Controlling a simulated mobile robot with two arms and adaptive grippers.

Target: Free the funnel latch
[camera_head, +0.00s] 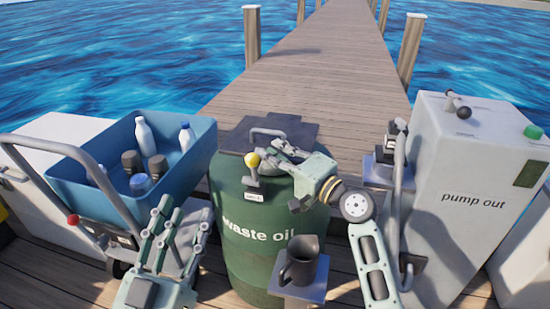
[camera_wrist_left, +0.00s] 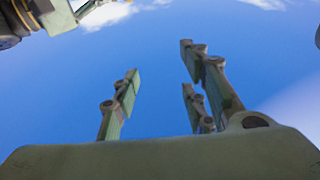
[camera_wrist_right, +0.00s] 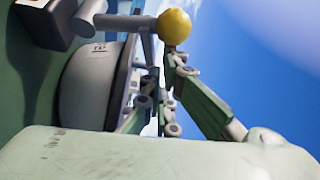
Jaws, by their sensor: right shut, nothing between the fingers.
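A green waste oil drum (camera_head: 262,240) stands in the middle with a dark hatch lid and a grey bar handle (camera_head: 267,133) on top. A small lever with a yellow ball knob (camera_head: 252,160) is on the drum's upper front, above a white label; I take it for the latch. The knob also shows in the right wrist view (camera_wrist_right: 174,26), just beyond the fingertips. My right gripper (camera_head: 275,158) is shut and empty, right beside the knob; whether it touches cannot be told. My left gripper (camera_head: 170,212) is open and empty, fingers up, left of the drum.
A blue cart (camera_head: 85,165) with bottles stands at the left. A dark mug (camera_head: 299,262) sits on a small stand (camera_head: 305,291) before the drum. A grey pump out cabinet (camera_head: 470,170) stands at the right. The dock (camera_head: 310,70) behind is clear.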

